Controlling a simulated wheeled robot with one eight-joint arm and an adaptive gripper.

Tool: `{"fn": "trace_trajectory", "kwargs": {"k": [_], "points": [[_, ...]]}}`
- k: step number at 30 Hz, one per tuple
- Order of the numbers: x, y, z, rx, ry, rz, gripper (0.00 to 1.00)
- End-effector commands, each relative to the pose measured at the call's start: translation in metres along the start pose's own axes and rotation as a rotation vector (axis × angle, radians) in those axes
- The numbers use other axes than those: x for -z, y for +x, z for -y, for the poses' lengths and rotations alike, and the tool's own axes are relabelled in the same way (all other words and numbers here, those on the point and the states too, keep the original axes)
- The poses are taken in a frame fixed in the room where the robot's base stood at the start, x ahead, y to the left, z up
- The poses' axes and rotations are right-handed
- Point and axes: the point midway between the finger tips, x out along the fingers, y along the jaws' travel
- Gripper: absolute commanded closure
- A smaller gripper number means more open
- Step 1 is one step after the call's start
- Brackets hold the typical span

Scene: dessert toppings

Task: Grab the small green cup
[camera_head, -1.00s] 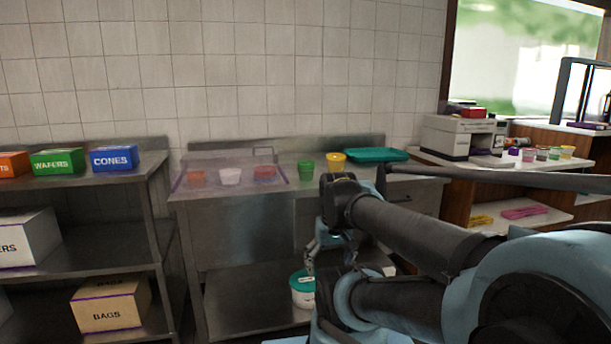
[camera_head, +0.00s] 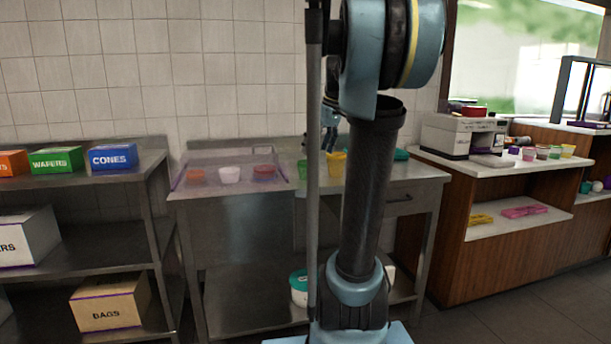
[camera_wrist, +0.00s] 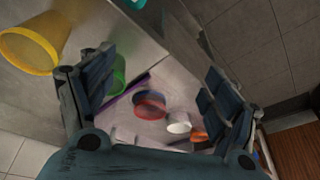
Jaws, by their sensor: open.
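The small green cup (camera_head: 302,168) stands on the metal counter, mostly hidden behind my arm in the head view. In the wrist view the green cup (camera_wrist: 119,76) shows just past the left finger, partly covered by it. My gripper (camera_wrist: 157,75) is open, with its fingers wide apart and nothing held between them. In the head view my gripper (camera_head: 329,138) hangs above the counter, near the yellow cup. I cannot tell whether a finger touches the green cup.
The yellow cup (camera_head: 337,167) stands right of the green one; it also shows in the wrist view (camera_wrist: 30,50). A clear case with a purple edge (camera_head: 180,182) holds red and white (camera_head: 229,174) cups at left.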

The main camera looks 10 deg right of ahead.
Motion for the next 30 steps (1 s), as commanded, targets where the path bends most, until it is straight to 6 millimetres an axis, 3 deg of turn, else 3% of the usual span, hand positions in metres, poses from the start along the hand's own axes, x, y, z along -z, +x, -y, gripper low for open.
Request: {"fn": "trace_trajectory", "kwargs": {"k": [3, 9, 16, 20, 30], "points": [[0.029, -0.017, -0.032, 0.014, -0.070, -0.023, 0.19], [0.064, -0.036, -0.075, 0.030, -0.179, -0.059, 0.19], [0.080, -0.044, -0.097, 0.037, -0.237, -0.079, 0.19], [0.082, -0.034, -0.098, 0.037, -0.243, -0.081, 0.19], [0.086, 0.025, -0.094, 0.038, -0.242, -0.080, 0.19]]}}
